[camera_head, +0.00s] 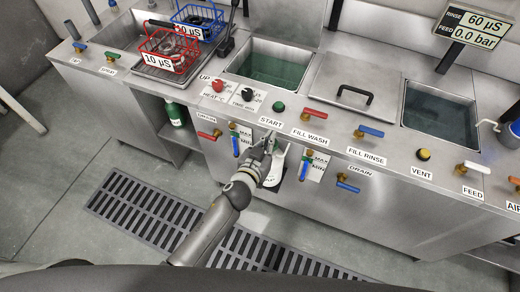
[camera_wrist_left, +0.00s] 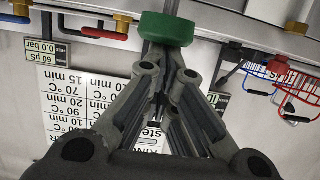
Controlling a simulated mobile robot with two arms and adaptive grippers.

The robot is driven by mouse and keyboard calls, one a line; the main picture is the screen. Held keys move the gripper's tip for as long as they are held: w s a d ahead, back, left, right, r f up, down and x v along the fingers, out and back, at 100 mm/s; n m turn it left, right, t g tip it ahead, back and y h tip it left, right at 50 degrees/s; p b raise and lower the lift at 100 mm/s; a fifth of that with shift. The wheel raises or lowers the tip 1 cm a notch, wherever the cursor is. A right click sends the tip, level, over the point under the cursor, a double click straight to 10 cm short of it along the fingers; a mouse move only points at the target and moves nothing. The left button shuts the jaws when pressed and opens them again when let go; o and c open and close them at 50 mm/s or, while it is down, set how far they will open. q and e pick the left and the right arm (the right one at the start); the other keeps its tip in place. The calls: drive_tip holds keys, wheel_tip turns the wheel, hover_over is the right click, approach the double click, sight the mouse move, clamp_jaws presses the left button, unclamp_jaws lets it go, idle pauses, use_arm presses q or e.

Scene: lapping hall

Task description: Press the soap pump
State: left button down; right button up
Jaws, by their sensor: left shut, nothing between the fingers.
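I cannot pick out the soap pump for certain. A green bottle (camera_head: 175,113) with a pale label stands in the recess under the bench at the left; its top is hidden. My left gripper (camera_head: 268,143) is shut and empty, in front of the bench's front panel below the green START button (camera_head: 279,107). A white rounded piece (camera_head: 276,167) shows beside and behind it, partly covered. In the left wrist view, a round green piece (camera_wrist_left: 167,28) lies at the fingertips (camera_wrist_left: 165,55); I cannot tell whether they touch or whether it is the START button. My right gripper is not in view.
Red and blue valve handles (camera_head: 316,113) line the bench front. A red basket (camera_head: 169,50) and a blue basket (camera_head: 198,20) stand at the left. Tanks with green (camera_head: 272,68) and dark liquid (camera_head: 440,111) are open. A floor grate (camera_head: 160,212) lies in front.

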use_arm(q)
wheel_tip(320, 180, up, 3)
drive_tip(key=shift+r+p, duration=0.1)
drive_tip(key=shift+p, duration=1)
drive_tip(key=b+v, duration=0.1)
drive_tip(key=v, duration=0.9)
drive_tip(key=shift+b, duration=0.35)
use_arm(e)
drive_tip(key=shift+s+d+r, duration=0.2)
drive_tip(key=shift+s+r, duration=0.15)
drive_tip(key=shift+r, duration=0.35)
use_arm(q)
drive_tip(key=shift+f, duration=0.25)
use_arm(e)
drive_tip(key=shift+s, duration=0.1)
